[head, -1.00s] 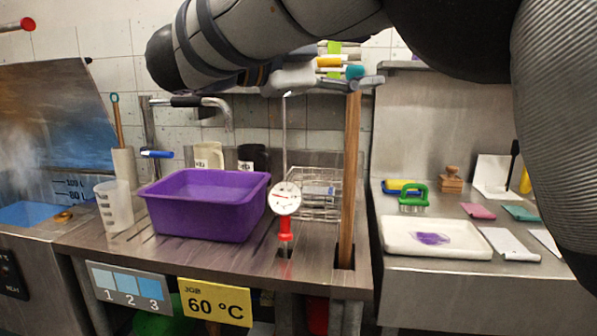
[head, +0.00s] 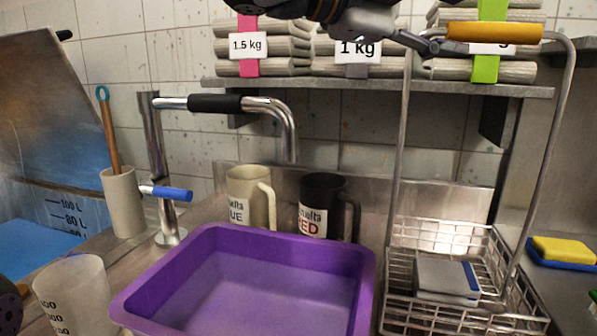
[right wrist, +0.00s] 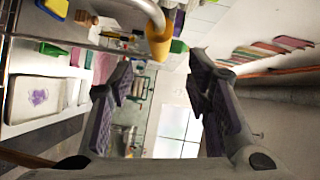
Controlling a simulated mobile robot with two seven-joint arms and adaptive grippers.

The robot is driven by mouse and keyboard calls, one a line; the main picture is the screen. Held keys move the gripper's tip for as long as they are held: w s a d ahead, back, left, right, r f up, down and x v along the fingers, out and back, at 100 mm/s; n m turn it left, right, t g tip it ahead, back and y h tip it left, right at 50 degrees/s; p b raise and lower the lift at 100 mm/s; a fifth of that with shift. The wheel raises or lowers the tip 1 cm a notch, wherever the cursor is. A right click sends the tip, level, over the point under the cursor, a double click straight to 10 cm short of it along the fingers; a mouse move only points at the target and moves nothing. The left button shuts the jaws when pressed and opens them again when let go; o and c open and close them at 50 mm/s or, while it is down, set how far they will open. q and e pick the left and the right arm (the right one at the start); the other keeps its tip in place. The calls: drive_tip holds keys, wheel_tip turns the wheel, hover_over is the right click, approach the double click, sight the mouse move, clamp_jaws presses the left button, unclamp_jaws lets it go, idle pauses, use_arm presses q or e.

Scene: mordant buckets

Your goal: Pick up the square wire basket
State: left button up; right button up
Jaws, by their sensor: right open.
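The square wire basket (head: 462,238) stands on the steel counter at the right of the head view. It holds a grey box with a blue edge (head: 447,279). Its tall wire handle rises to an orange-yellow grip (head: 494,33), which also shows in the right wrist view (right wrist: 158,40). My right gripper (head: 425,45) is open, its fingers pointing right at the left end of that grip.
A purple tub (head: 250,280) stands left of the basket. Two mugs, cream (head: 250,190) and black (head: 318,200), stand behind it. A shelf (head: 370,87) with stacked grey bundles is close behind the handle. A yellow sponge (head: 563,250) lies to the right.

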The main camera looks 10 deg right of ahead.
sight(477, 29)
drive_tip(key=d, duration=0.5)
drive_tip(key=w+d+f, duration=0.1)
drive_tip(key=d, duration=0.1)
drive_tip(key=shift+d, duration=0.4)
drive_tip(key=shift+w+a, duration=0.1)
clamp_jaws()
